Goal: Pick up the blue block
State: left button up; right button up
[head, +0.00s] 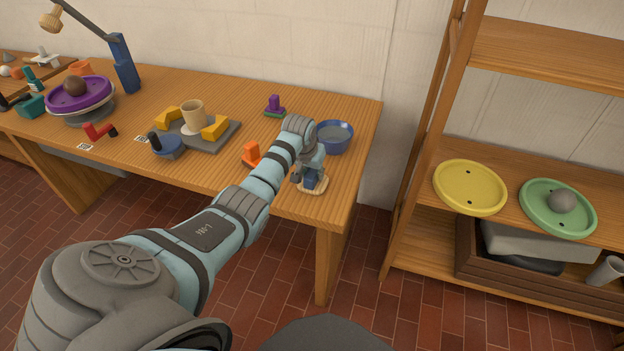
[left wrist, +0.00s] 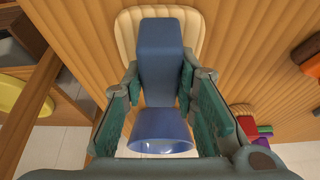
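The blue block (head: 311,180) stands on a small pale wooden board (head: 318,188) near the front right corner of the table. In the left wrist view the block (left wrist: 160,50) sits between the two fingers of my left gripper (left wrist: 160,82). The green-padded fingers flank it closely, with little or no gap; whether they press on it I cannot tell. In the head view my left gripper (head: 308,166) is over the block and hides part of it. My right gripper is not in view.
A blue bowl (head: 335,137) stands just behind the gripper. An orange piece (head: 251,153) lies to its left, and a purple piece (head: 274,104) is farther back. A grey fixture (head: 215,135) with yellow blocks is left. A shelf (head: 545,60) stands to the right.

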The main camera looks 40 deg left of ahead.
aim_at(313, 171)
pick_arm(q)
grip_shut()
jog(key=shift+r, duration=0.5)
notch_tip(313, 171, up, 19)
jog(key=p, duration=0.4)
jog(key=shift+p, duration=0.4)
jog(key=shift+o, duration=1.3)
grip_release()
grip_shut()
